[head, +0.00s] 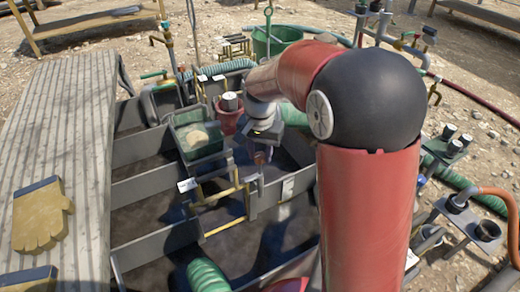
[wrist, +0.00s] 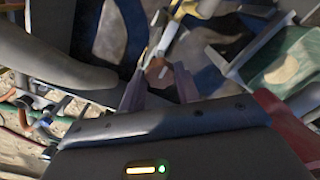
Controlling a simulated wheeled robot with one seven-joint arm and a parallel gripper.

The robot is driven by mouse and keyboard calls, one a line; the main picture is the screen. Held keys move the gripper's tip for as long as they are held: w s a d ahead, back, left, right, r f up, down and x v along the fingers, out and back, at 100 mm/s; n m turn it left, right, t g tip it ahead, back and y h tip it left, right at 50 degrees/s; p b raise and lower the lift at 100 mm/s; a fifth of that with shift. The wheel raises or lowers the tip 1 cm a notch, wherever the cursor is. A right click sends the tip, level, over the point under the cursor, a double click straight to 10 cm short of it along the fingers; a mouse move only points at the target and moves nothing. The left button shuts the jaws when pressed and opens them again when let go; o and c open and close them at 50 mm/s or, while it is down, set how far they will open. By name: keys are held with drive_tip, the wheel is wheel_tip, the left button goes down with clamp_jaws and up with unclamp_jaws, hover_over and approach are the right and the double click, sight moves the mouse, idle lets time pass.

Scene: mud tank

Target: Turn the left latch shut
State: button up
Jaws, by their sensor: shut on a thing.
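My gripper (head: 260,160) reaches down into the mud tank, at the right end of a small gate with yellow bars (head: 216,197). In the wrist view my gripper (wrist: 160,90) has its two fingers on either side of a small brown-orange piece (wrist: 157,68), which looks like a latch handle. The fingers are closed on it. Its lower part and how far it is turned are hard to tell. I cannot tell for sure from the picture which latch this is.
A green tray (head: 198,136) with a tan lump stands just left of my gripper. A dark red pot (head: 227,118) stands behind it. Grey tank dividers (head: 150,185) lie around. A yellow glove (head: 40,215) lies on the plank walkway (head: 75,130) at left.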

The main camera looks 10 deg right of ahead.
drive_tip(key=shift+m, duration=0.6)
drive_tip(key=o, duration=1)
drive_tip(key=shift+r, duration=0.1)
wheel_tip(320, 180, up, 7)
drive_tip(key=shift+r+p, duration=0.1)
drive_tip(key=shift+p, duration=0.45)
drive_tip(key=shift+r, duration=0.25)
